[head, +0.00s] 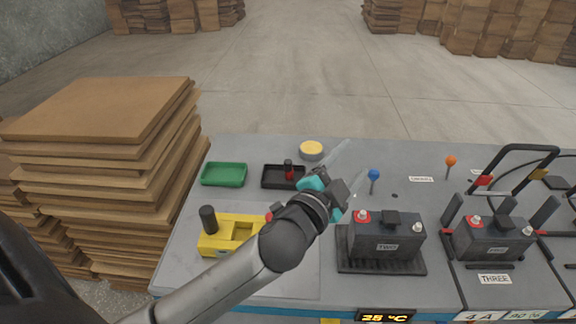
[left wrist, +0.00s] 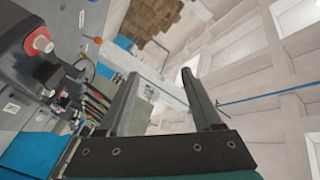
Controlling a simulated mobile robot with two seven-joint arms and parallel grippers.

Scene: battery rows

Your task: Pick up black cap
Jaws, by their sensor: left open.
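A dark upright cylinder (head: 208,218), which may be the black cap, stands at the left end of a yellow holder (head: 215,245). A small black-and-red piece stands in the black tray (head: 270,182); I cannot tell whether it is a cap. My left gripper (head: 353,163) is open and empty above the table, pointing up and to the right. Its two spread fingers also show in the left wrist view (left wrist: 160,78). My left arm hides part of the yellow holder.
A green tray (head: 224,174) and a yellow round disc (head: 311,150) lie at the back. A blue-topped pin (head: 373,176) and an orange-topped pin (head: 450,162) stand upright. A second battery (head: 492,240) with a black frame is at the right. Stacked boards (head: 100,110) stand left of the table.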

